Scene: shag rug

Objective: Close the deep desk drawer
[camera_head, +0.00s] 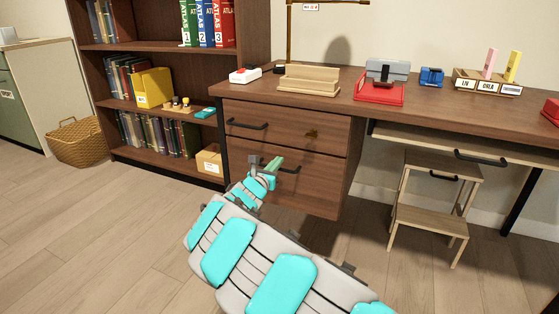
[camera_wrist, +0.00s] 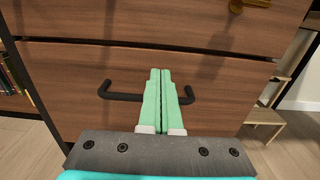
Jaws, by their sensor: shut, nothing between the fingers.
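The deep lower drawer (camera_head: 315,185) of the wooden desk has a brown front with a black bar handle (camera_head: 292,170). Its front looks about flush with the shallower drawer (camera_head: 285,125) above; I cannot tell whether a small gap is left. My gripper (camera_head: 276,164) is shut and empty, in front of the lower drawer at handle height. In the wrist view the green fingertips (camera_wrist: 160,73) lie together over the middle of the black handle (camera_wrist: 120,96), hiding part of it. I cannot tell whether they touch the drawer front (camera_wrist: 75,85).
The upper drawer carries a brass lock piece (camera_head: 311,134). A bookshelf (camera_head: 165,105) stands left of the desk, with a cardboard box (camera_head: 209,160) on its lowest shelf. A wooden step stool (camera_head: 430,215) stands under the desk at the right. The floor in front is clear.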

